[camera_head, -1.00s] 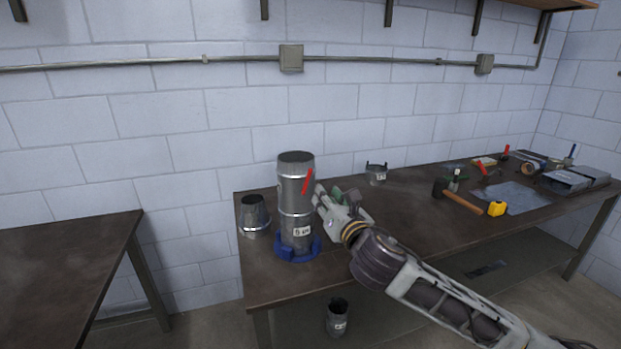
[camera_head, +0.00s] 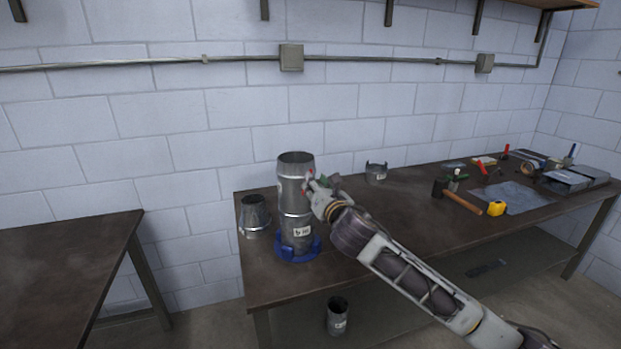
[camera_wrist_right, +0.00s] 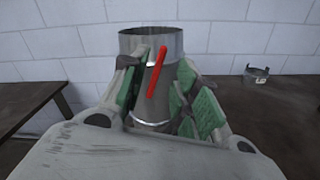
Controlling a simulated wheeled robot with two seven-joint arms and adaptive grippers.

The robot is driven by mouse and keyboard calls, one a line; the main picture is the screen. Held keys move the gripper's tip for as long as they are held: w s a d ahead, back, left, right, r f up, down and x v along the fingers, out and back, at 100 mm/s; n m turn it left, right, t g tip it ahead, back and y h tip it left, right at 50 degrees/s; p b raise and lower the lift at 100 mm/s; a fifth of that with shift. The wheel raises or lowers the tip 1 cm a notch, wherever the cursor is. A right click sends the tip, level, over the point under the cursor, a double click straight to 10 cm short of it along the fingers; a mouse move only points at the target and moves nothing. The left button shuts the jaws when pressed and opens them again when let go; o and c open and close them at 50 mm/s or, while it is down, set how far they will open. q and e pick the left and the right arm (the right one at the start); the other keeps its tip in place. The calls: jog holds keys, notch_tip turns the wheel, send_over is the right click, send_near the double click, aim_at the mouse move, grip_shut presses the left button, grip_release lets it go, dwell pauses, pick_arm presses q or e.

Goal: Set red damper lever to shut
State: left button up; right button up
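The grey metal duct (camera_head: 294,203) stands upright in a blue ring-shaped holder (camera_head: 298,247) on the workbench. Its red damper lever (camera_wrist_right: 156,73) is on the side facing my right gripper and leans slightly, top to the right, in the right wrist view. In the head view the lever is mostly hidden, with only bits of red showing. My right gripper (camera_head: 314,183) is at the duct's upper side. In the wrist view its green-padded fingers are spread, one on each side of the lever; I cannot tell whether either touches it. My left gripper is not in view.
A tapered metal piece (camera_head: 255,215) stands just left of the duct. A short collar (camera_head: 376,173) stands at the back. A hammer (camera_head: 462,197), yellow tape measure (camera_head: 496,208) and other tools lie to the right. Another table (camera_head: 62,262) is at left.

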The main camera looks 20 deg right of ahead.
jog(key=shift+w+a, duration=0.1)
jog(key=shift+w, duration=2.45)
grip_shut()
